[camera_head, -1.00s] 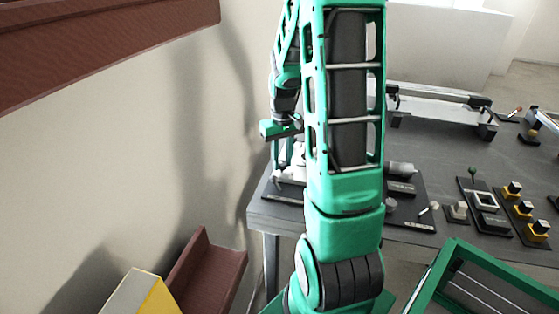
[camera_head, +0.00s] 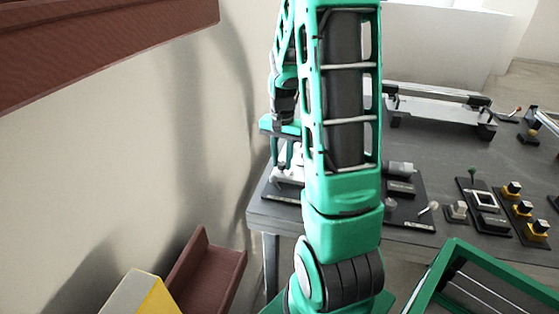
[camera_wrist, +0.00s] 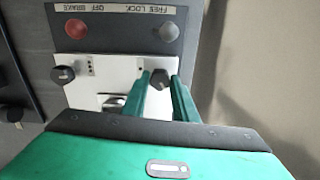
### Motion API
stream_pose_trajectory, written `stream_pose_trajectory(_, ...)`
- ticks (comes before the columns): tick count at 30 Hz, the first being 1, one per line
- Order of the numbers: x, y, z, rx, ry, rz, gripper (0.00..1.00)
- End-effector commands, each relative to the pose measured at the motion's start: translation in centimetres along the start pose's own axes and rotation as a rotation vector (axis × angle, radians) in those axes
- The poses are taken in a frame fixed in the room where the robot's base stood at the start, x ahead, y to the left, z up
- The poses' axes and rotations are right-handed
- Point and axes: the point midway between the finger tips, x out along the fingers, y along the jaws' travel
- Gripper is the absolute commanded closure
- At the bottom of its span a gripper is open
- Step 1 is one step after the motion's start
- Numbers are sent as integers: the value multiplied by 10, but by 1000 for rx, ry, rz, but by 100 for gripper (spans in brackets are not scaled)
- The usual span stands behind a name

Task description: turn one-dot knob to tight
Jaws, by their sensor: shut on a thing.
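In the wrist view a dark knob (camera_wrist: 160,78) sits on the white plate (camera_wrist: 120,68), between the two green fingers of my gripper (camera_wrist: 160,90). The gripper is shut on this knob from both sides. In the head view my gripper (camera_head: 288,152) points down at the white device at the table's near left corner. My arm hides part of that device, and the knobs cannot be made out there.
In the head view the grey table (camera_head: 420,110) carries several other fixtures to the right. A pale wall stands close on the left.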

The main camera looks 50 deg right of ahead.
Motion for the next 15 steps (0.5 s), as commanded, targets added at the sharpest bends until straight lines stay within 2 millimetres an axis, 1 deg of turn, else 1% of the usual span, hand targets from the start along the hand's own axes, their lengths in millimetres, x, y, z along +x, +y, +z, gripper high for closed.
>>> stream_pose_trajectory(1, 0, -4, 2, 5, -3, -4, 96)
stream_pose_trajectory(7, 0, -4, 3, 40, -4, -5, 96)
stream_pose_trajectory(15, 0, -5, 3, 45, -4, -6, 96)
